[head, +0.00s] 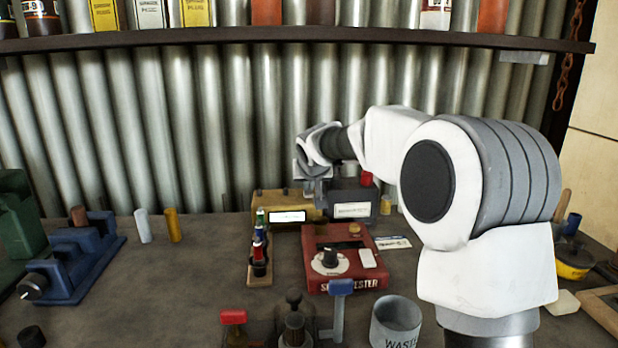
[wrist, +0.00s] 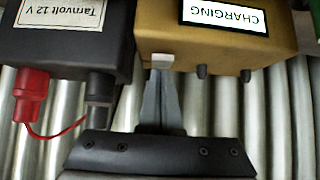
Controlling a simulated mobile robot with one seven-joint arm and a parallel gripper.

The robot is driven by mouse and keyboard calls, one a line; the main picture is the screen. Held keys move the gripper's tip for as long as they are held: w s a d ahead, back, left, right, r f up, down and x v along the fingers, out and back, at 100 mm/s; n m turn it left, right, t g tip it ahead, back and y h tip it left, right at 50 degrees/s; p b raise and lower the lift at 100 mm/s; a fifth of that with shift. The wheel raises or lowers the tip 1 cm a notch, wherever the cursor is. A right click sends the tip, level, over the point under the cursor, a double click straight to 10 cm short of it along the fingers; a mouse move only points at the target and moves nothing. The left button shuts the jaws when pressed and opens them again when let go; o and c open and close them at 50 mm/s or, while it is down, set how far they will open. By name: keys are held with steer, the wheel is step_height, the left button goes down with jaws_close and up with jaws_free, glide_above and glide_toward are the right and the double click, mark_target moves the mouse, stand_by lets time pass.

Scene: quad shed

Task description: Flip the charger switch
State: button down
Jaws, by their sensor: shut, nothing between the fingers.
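The charger (head: 268,202) is a brass-coloured box at the back of the bench, left of a dark battery (head: 352,196). In the wrist view the charger (wrist: 225,50) shows upside down, and its lit display (wrist: 226,15) reads CHARGING. A small pale piece (wrist: 162,61) on the charger's edge looks like the switch; its position is hard to read. My gripper (wrist: 161,80) is shut and empty, with its fingertips right at this piece; whether they touch is unclear. In the head view my gripper (head: 319,190) is over the gap between charger and battery, its tips partly hidden.
A red tester (head: 338,262) and a rack of small bottles (head: 259,262) stand in front. A shelf (head: 290,35) runs above.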

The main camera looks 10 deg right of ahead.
mark_target(308, 192)
steer(key=shift+w+r+p, duration=0.15)
steer(key=shift+w+p, duration=0.45)
steer(key=shift+w, duration=0.15)
steer(key=shift+r+p, duration=0.3)
steer(key=shift+r, duration=0.05)
step_height(308, 192, up, 5)
steer(key=p, duration=0.3)
steer(key=r+p+v, duration=0.1)
steer(key=v, duration=0.7)
steer(key=shift+w, duration=0.25)
steer(key=shift+s, duration=0.1)
